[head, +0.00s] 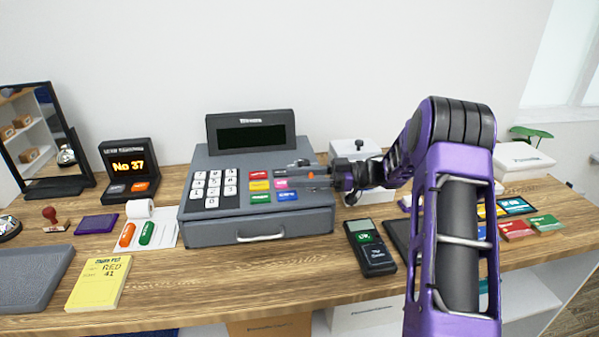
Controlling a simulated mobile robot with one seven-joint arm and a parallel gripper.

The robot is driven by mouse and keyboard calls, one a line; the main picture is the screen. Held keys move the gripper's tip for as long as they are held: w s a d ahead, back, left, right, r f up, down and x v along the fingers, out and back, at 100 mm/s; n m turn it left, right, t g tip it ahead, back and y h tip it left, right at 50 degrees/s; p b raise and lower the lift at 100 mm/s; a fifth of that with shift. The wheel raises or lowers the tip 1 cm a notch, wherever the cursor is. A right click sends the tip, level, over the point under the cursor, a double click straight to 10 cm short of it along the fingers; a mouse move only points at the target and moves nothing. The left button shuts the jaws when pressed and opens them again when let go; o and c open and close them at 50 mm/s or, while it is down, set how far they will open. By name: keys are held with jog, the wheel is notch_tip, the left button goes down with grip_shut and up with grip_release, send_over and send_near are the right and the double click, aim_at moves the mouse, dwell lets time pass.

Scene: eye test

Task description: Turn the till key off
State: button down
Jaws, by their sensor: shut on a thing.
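The grey till (197,226) stands on the wooden counter, with a dark display (252,137) on top, white number keys (213,188) and coloured keys (259,185). Its drawer (262,236) is shut. My gripper (313,176) comes in from the right, low over the right part of the till's top. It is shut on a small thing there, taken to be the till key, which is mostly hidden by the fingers. A small orange-red spot (311,175) shows at the fingertips. I cannot tell which way the key points.
A card terminal (370,247) stands right of the till, near my arm. A white box (350,155) is behind the gripper. Bare counter (220,268) runs in front of the till.

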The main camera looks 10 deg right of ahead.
jog(key=shift+s+a+n+g, duration=0.15)
jog(key=shift+n+g, duration=0.45)
jog(key=shift+g, duration=0.3)
jog(key=shift+r+g, duration=0.1)
jog(key=shift+g, duration=0.2)
jog(key=shift+c, duration=2)
grip_release()
jog(key=d, duration=1.7)
jog(key=shift+w+d, duration=0.25)
jog(key=shift+d, duration=0.05)
